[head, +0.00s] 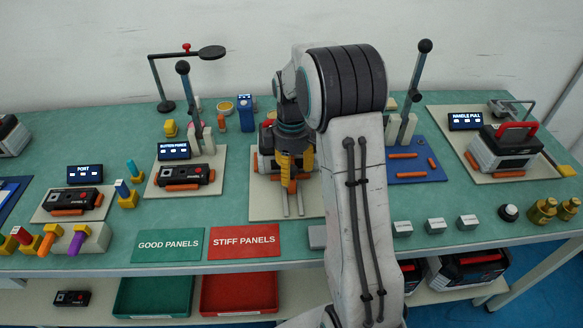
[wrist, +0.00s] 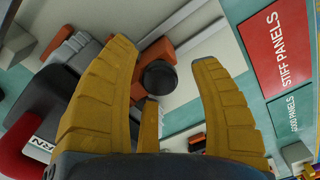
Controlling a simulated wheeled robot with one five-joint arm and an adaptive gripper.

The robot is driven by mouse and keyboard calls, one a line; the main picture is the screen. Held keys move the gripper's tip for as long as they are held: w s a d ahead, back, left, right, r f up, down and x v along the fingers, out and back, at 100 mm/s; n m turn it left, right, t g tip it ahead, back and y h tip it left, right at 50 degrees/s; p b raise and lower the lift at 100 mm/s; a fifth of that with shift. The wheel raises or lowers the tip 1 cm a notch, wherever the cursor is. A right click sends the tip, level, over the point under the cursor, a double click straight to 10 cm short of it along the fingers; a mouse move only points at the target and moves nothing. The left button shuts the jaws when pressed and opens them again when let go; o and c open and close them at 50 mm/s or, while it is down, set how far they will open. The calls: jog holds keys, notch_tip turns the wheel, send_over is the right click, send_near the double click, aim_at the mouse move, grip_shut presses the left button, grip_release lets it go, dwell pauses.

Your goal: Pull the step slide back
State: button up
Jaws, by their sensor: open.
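The step slide appears to be the part with the round black knob (wrist: 160,78) on an orange block (wrist: 156,56) in the wrist view. Two pale rails (head: 293,204) run toward the front of its beige plate (head: 262,206) in the head view. My gripper (head: 291,183) points down over this middle station. In the wrist view my gripper (wrist: 164,66) is open, with a yellow finger on each side of the knob. I cannot tell whether either finger touches it. My arm and gripper hide most of the station in the head view.
A red STIFF PANELS mat (head: 244,242) and a green GOOD PANELS mat (head: 168,245) lie in front. A blue plate with an upright lever (head: 418,75) stands right, another lever (head: 187,95) left. Small grey blocks (head: 435,225) line the front right.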

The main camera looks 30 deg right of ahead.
grip_shut()
dwell(0.4)
